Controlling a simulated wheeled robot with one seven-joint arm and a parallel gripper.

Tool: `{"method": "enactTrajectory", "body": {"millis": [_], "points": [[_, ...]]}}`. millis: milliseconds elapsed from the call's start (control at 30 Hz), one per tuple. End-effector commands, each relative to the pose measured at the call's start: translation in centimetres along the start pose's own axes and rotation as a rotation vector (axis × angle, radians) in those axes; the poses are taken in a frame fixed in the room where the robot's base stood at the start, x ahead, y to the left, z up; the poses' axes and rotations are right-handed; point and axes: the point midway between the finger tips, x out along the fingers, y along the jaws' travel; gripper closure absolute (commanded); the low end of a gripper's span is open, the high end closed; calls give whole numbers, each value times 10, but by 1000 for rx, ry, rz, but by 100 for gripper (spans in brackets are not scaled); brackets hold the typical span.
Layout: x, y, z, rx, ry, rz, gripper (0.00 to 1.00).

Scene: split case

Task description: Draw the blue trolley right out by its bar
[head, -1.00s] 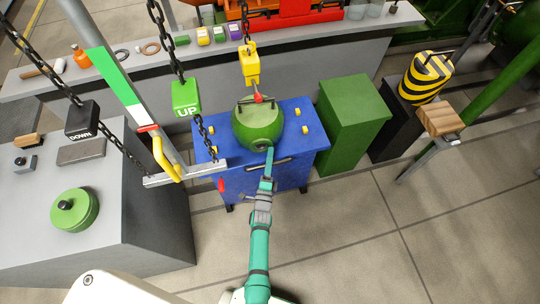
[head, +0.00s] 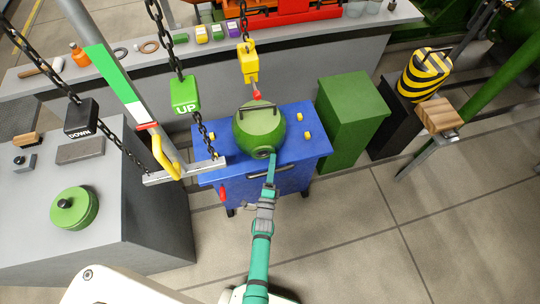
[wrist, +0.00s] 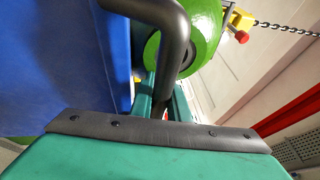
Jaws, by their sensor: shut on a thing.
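The blue trolley (head: 311,147) stands against the grey bench, with a round green case (head: 259,122) on its top between yellow studs. Its dark bar (head: 287,168) runs across the front face. My teal gripper (head: 272,170) reaches it from the front and is shut on the bar. In the wrist view the bar (wrist: 172,45) bends down between my fingers (wrist: 160,98). The blue front (wrist: 60,60) fills the left there, and the green case (wrist: 205,30) shows behind the bar. The trolley's far side is hidden.
A green box (head: 352,112) stands close right of the trolley. A grey block (head: 125,200) and a metal arm with a yellow handle (head: 167,160) are at left. Chains and a yellow hook block (head: 247,62) hang above. The floor (head: 345,235) at front right is clear.

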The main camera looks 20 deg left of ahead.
Motion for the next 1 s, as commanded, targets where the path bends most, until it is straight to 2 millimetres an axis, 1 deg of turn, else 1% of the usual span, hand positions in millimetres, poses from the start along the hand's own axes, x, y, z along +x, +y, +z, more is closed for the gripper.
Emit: {"method": "enactTrajectory", "body": {"millis": [267, 300, 333, 667, 767, 833, 1000], "points": [[2, 1, 3, -2, -9, 6, 100], [1, 1, 3, -2, -9, 6, 82], [1, 1, 3, -2, -9, 6, 77], [0, 1, 2, -2, -6, 5, 77], [-8, 1, 2, -1, -5, 6, 77], [-17, 1, 2, 0, -5, 7, 77], [-49, 1, 2, -1, -6, 8, 77]]}}
